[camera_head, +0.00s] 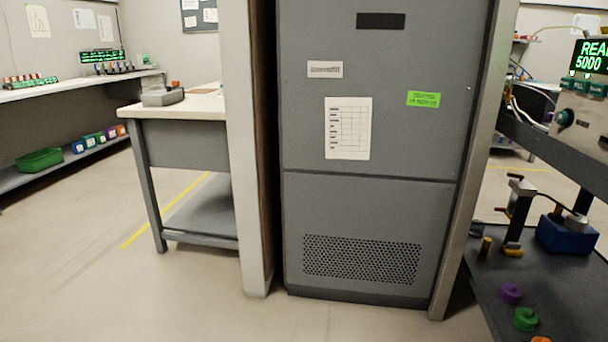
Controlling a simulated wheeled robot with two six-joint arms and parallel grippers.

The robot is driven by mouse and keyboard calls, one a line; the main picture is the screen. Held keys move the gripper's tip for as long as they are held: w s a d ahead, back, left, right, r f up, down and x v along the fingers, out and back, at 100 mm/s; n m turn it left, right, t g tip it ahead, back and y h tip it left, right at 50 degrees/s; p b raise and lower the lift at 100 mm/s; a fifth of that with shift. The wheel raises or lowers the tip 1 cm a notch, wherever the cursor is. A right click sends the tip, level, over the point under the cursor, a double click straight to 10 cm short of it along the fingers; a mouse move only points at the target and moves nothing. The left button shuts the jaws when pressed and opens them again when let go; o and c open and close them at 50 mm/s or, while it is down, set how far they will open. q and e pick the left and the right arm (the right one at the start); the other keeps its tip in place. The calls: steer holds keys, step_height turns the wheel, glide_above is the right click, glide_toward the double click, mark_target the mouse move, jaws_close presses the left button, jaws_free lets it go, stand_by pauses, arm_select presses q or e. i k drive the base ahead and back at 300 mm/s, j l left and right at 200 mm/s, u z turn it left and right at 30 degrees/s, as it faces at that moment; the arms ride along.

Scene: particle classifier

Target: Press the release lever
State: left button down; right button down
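At the right edge stands a bench with a small upright metal press-like device (518,212) on its dark lower shelf. The device has a dark handle near its top, but I cannot tell whether this is the release lever. A blue block-shaped unit (567,236) with a metal top and a thin dark rod stands beside it. Above them is a grey instrument (585,118) with a knob and a green-lit display (590,57) reading "REA... 5000", cut off by the picture edge. Neither of my grippers is in view.
A tall grey cabinet (365,210) fills the middle, between two upright posts. Purple (511,293), green (526,318) and orange knob-like pieces lie on the dark shelf (490,270). A grey table (180,130) stands left of the cabinet. Open floor (100,270) lies at the left front.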

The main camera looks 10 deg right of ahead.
mark_target(521, 177)
steer(key=i+l, duration=0.3)
steer(key=i, duration=0.15)
steer(key=i+l, duration=0.25)
steer(key=i, duration=0.2)
steer(key=i+l, duration=0.3)
steer(key=i, duration=0.15)
steer(key=l+z, duration=0.2)
steer(key=l, duration=0.15)
steer(key=i+l+z, duration=0.15)
steer(key=l, duration=0.15)
steer(key=i+l+z, duration=0.2)
steer(key=k+l, duration=0.1)
